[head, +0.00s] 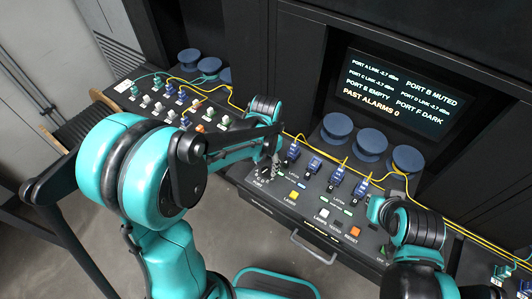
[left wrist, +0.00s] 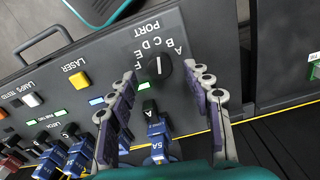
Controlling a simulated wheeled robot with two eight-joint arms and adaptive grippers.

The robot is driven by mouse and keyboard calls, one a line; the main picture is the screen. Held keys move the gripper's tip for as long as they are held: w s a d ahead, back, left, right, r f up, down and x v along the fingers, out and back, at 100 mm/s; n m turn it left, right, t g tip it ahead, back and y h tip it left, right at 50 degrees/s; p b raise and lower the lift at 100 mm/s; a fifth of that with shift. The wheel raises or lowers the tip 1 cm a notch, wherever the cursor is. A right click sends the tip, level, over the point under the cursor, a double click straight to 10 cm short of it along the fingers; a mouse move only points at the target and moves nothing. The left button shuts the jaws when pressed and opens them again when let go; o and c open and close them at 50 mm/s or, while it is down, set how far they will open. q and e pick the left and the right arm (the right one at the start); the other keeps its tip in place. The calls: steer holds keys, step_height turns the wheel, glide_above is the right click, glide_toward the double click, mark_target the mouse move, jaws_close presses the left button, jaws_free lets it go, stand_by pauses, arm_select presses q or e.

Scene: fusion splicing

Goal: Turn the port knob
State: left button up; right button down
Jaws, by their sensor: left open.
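The port knob (left wrist: 157,68) is a round black dial with a white pointer line, on the dark panel, with the letters A to F in an arc around it and the word PORT beyond. Its line lies roughly upright in the left wrist view; I cannot tell which letter it marks. My left gripper (left wrist: 167,78) is open, its two fingers spread on either side of the knob, with no clear contact. In the head view my left gripper (head: 273,165) is over the panel's left part and largely covers the knob. My right gripper (head: 378,209) is at the panel's right; its fingers are not clear.
A yellow laser button (left wrist: 78,80) and a blue connector (left wrist: 157,135) are near the knob. Yellow cables (head: 315,153) run along the panel's back. A screen (head: 400,92) lists port states and "PAST ALARMS 0". A drawer handle (head: 313,248) sticks out in front.

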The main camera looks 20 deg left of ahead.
mark_target(266, 170)
arm_select(q)
step_height(266, 170, up, 10)
steer(key=shift+f, duration=0.25)
stand_by(0.4)
